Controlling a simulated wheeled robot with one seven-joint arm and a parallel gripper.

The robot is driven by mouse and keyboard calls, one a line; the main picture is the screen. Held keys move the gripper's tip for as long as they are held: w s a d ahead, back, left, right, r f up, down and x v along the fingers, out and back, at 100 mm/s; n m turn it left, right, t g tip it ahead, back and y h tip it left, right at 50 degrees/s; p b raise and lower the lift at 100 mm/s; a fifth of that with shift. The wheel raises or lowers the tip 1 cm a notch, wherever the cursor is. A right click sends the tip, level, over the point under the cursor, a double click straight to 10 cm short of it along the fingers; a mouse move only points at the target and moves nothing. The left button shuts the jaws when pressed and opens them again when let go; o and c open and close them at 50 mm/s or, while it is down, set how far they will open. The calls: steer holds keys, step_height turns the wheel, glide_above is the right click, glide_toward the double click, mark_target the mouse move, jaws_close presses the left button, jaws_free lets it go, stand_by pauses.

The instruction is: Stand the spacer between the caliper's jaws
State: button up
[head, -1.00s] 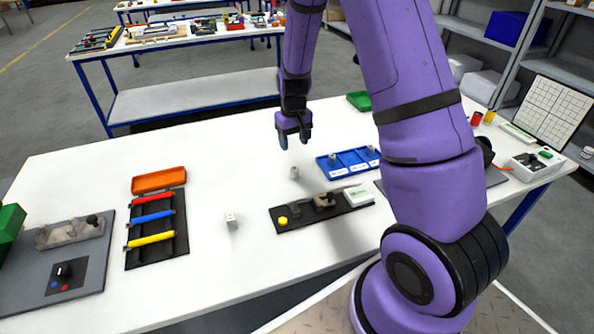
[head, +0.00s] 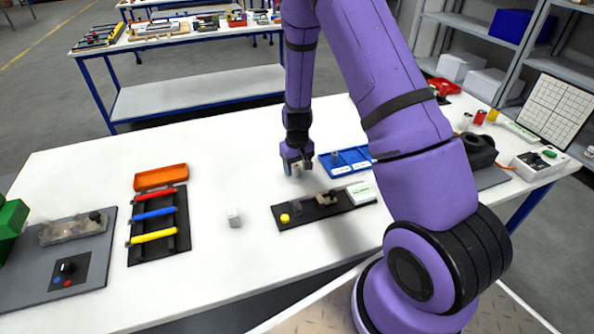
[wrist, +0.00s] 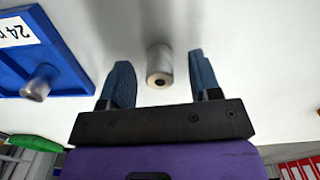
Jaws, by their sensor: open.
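A small grey metal cylinder with a hole in its end, seemingly the spacer (wrist: 158,62), stands on the white table. In the head view it (head: 296,171) is partly hidden by my gripper (head: 297,162). My gripper is open and low over it. In the wrist view the spacer shows between the two spread blue fingers, with a gap on either side. What seems to be the caliper is a dark plate (head: 304,213) nearer the front, with a yellow button (head: 284,218), brownish blocks like jaws (head: 326,197) and a white labelled box (head: 361,193).
A blue compartment tray (head: 343,171) lies just right of my gripper; it (wrist: 62,48) holds another metal cylinder (wrist: 39,82). A small pale block (head: 234,218) stands to the left. A rack of coloured bars (head: 155,237) lies further left. The table between is clear.

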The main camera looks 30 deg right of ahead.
steer(key=shift+f, duration=0.45)
steer(key=c, duration=1)
